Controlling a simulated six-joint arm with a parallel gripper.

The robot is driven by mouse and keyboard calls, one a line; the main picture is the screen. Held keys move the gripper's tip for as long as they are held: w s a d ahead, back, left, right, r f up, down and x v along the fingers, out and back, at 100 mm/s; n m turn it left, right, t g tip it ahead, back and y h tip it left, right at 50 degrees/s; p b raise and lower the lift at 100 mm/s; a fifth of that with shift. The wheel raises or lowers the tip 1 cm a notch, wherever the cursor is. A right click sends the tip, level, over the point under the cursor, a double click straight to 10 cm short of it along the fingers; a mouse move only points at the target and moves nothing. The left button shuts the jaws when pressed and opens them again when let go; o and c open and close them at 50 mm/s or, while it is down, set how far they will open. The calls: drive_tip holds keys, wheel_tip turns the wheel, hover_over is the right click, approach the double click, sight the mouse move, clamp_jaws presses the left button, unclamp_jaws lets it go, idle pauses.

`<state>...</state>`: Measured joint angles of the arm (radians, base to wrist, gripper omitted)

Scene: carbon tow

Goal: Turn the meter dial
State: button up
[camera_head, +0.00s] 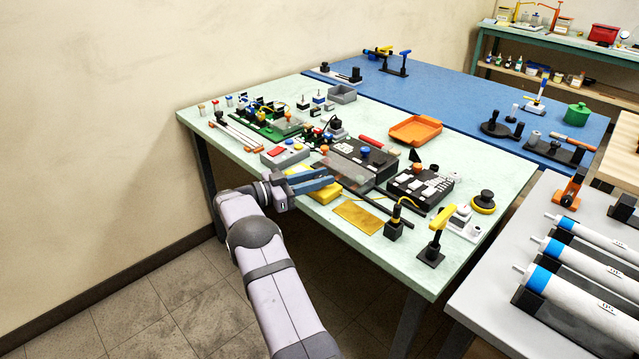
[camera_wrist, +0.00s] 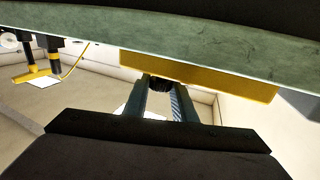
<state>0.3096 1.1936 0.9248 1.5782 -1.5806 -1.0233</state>
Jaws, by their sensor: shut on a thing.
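The yellow meter (camera_head: 327,194) lies flat near the front edge of the pale green table, partly hidden by my gripper in the head view. In the wrist view, which is upside down, its yellow side (camera_wrist: 225,82) shows along the table edge. My gripper (camera_head: 326,178) is over the meter with its blue fingers pointing across it. In the wrist view, a dark round dial (camera_wrist: 160,84) sits between the fingertips, and the fingers are shut on it. The dial's face and pointer are hidden.
To the right of the meter are a flat gold sheet (camera_head: 358,217), a long black rod (camera_head: 386,206) and a yellow-handled post (camera_head: 436,243). A black box with a clear cover (camera_head: 346,166) stands just behind. The floor in front of the table is free.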

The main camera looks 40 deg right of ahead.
idle(0.5)
drive_tip(key=o, duration=1)
drive_tip(key=shift+o, duration=0.2)
drive_tip(key=b+v, duration=0.1)
drive_tip(key=v, duration=0.6)
drive_tip(key=shift+a, duration=0.15)
drive_tip(key=shift+w+r, duration=0.1)
